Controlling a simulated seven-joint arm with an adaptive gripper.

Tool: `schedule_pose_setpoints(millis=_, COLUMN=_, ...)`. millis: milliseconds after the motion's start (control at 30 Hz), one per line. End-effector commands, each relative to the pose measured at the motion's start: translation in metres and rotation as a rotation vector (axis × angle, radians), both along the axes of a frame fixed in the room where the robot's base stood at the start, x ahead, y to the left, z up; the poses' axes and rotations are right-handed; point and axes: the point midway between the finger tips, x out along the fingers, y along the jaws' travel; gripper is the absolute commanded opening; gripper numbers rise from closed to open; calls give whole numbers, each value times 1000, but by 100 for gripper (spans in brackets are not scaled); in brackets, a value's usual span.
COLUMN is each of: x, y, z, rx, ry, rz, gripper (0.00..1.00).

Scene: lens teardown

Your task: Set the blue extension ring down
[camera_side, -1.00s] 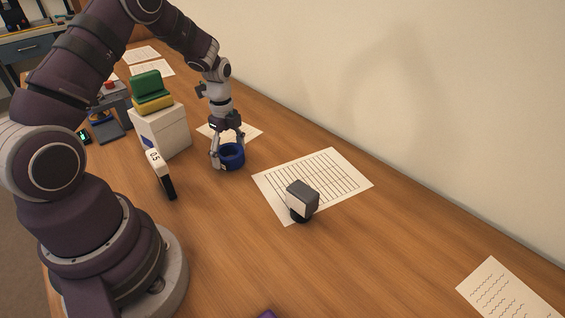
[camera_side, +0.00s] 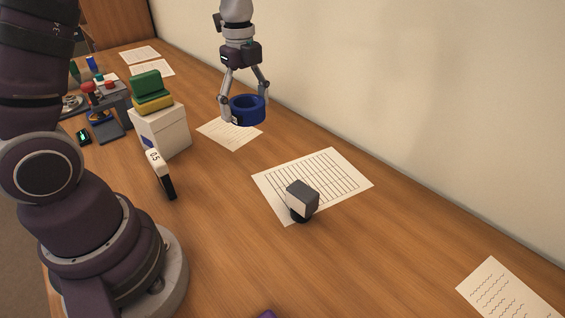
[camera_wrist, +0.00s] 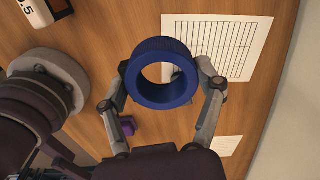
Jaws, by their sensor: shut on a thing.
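The blue extension ring (camera_side: 248,110) is a short, thick blue band with an open middle. My gripper (camera_side: 246,104) is shut on it, with one finger on each side of its outer wall. The ring hangs in the air above the wooden table, in front of a small written sheet in the side view. In the wrist view the ring (camera_wrist: 162,91) sits between the fingertips of my gripper (camera_wrist: 163,80), its open centre facing the camera. A dark grey block shows partly through its hole.
A ruled sheet (camera_side: 335,168) lies mid-table with a grey block-shaped thing (camera_side: 302,197) on its near edge. A white box (camera_side: 163,132) bears green and yellow blocks (camera_side: 151,92). The table's right front (camera_side: 380,250) is clear.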

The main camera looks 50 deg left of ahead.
Motion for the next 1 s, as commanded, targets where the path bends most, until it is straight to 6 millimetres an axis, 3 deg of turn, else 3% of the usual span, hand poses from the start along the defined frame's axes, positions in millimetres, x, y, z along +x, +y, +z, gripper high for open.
schedule_pose_setpoints(millis=167, x=-12, y=-66, z=2, rx=-3, ry=-1, rz=-217, gripper=28)
schedule_pose_setpoints(millis=300, x=-37, y=-117, z=2, rx=-3, ry=-1, rz=-412, gripper=28)
schedule_pose_setpoints(millis=433, x=-64, y=-150, z=0, rx=-1, ry=0, rz=-567, gripper=28)
schedule_pose_setpoints(millis=600, x=-93, y=-174, z=-2, rx=1, ry=-1, rz=-714, gripper=28)
schedule_pose_setpoints(millis=767, x=-114, y=-186, z=-6, rx=5, ry=2, rz=-814, gripper=28)
schedule_pose_setpoints(millis=1000, x=-113, y=-185, z=-61, rx=8, ry=8, rz=-804, gripper=28)
